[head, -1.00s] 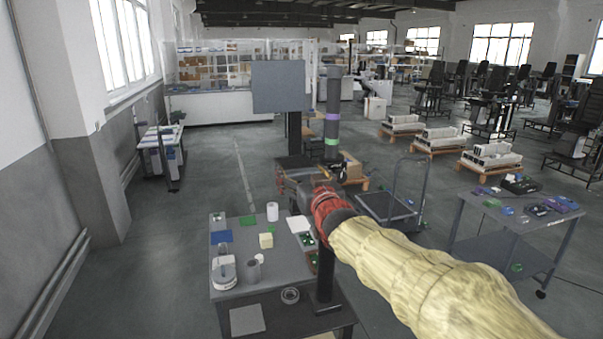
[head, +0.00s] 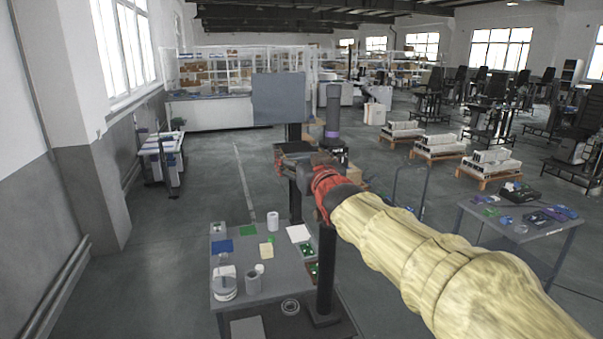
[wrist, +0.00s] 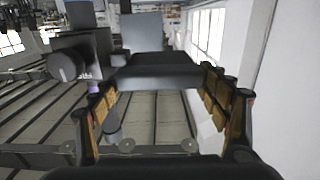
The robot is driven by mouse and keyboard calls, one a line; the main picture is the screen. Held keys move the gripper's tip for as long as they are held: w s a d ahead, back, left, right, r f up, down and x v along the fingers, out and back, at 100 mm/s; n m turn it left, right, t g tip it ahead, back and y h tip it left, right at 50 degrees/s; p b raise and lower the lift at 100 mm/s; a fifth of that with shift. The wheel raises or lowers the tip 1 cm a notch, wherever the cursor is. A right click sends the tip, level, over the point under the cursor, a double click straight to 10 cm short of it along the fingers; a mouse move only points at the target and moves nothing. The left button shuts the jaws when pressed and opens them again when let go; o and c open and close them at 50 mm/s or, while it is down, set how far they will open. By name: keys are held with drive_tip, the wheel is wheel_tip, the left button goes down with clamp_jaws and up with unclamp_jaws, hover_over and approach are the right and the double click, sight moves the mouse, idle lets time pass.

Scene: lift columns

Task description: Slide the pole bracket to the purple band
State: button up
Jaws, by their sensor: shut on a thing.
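The tall dark pole (head: 333,105) stands upright behind my arm in the head view, with the purple band (head: 332,134) below its top. The dark bracket (head: 334,153) is around the pole just below the purple band, with a gap that looks small. My gripper (head: 294,160) is shut on the bracket's dark arm, at the left of the pole. In the wrist view the bracket's arm (wrist: 155,75) lies between the fingers, with a round knob (wrist: 68,66) at the left. The green band is not visible, hidden around the bracket and my gripper.
A grey table (head: 222,290) with a white cylinder (head: 272,221), a jar and small cards stands at the lower left. Another table (head: 520,235) with small parts is at the right. Open floor lies at the left.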

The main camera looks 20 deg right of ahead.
wheel_tip(320, 180, up, 3)
drive_tip(key=shift+r+p, duration=0.15)
drive_tip(key=shift+p, duration=0.25)
drive_tip(key=o, duration=1.3)
drive_tip(key=shift+c, duration=0.2)
drive_tip(key=o, duration=0.4)
drive_tip(key=shift+f, duration=0.3)
drive_tip(key=shift+s, duration=0.15)
drive_tip(key=s, duration=1.1)
drive_tip(key=shift+s, duration=0.4)
